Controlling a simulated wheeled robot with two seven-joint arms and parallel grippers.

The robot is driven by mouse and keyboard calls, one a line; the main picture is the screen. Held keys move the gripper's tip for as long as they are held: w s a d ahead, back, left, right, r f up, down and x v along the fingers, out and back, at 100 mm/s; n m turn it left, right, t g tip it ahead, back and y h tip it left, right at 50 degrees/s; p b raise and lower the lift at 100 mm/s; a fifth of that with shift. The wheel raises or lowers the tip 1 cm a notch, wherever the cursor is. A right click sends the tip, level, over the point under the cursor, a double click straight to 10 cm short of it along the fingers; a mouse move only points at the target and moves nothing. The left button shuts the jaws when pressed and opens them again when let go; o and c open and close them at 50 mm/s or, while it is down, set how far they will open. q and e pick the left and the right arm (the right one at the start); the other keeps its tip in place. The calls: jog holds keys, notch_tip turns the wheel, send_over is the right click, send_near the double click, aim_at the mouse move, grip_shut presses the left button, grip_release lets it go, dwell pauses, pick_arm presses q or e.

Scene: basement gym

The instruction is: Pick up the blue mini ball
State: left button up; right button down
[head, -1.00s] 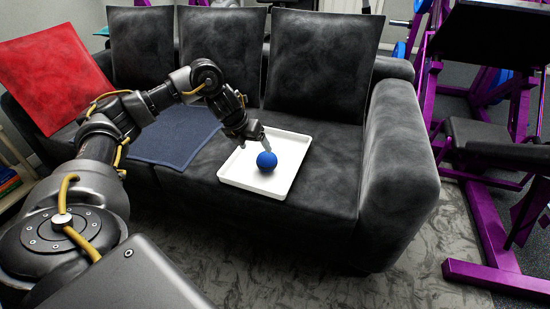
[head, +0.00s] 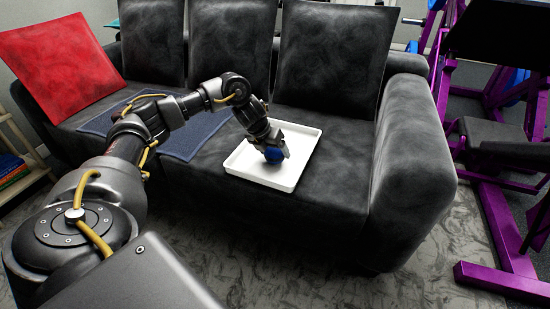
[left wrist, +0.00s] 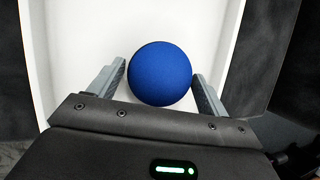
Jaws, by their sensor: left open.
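The blue mini ball (head: 273,155) sits in a white tray (head: 262,180) on the black sofa seat. My left gripper (head: 276,152) is over the tray with its fingers around the ball, partly hiding it in the head view. In the left wrist view the ball (left wrist: 160,74) lies between the two grey fingertips of the left gripper (left wrist: 160,80). My right gripper is not in view.
The sofa armrest (head: 412,160) rises right of the tray. A dark blue cloth (head: 190,140) lies on the seat left of it, and a red cushion (head: 58,68) leans at the far left. Purple gym equipment (head: 500,230) stands at the right.

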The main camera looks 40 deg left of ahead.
pick_arm(q)
jog(key=shift+w+d+f, duration=0.1)
jog(key=shift+w+f, duration=0.2)
jog(key=shift+f, duration=0.3)
jog(key=shift+c, duration=0.4)
